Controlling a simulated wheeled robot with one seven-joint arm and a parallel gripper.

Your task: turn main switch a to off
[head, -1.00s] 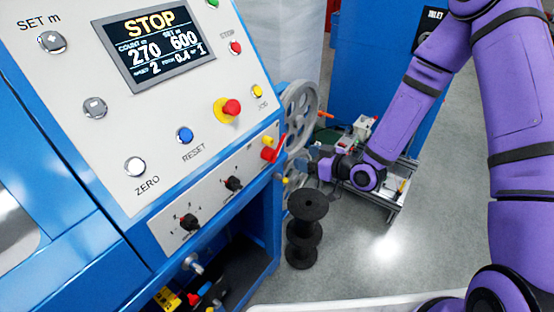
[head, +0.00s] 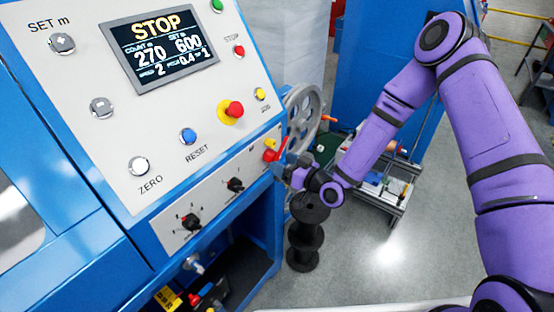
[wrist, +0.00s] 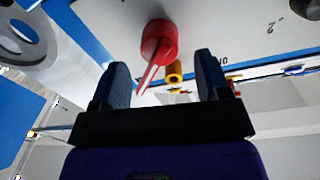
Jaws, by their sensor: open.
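The red rotary switch (head: 269,155), which I take as main switch a, is at the right end of the lower strip of the control panel. In the wrist view the red switch (wrist: 158,42) has a round base and a handle with a pale stripe, slanting down and left. My gripper (head: 281,171) is just beside the switch in the head view, its fingertips small there. In the wrist view my gripper (wrist: 163,78) is open and empty, with the switch handle ahead between the two fingers. Handle and fingers look apart. The switch's markings are not readable.
A small yellow part (wrist: 174,73) sits close by the red switch. Black knobs (head: 235,185) lie left along the strip. A red stop button (head: 234,109) is above. A black spool stack (head: 306,238) and grey pulley wheel (head: 305,115) stand near my wrist.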

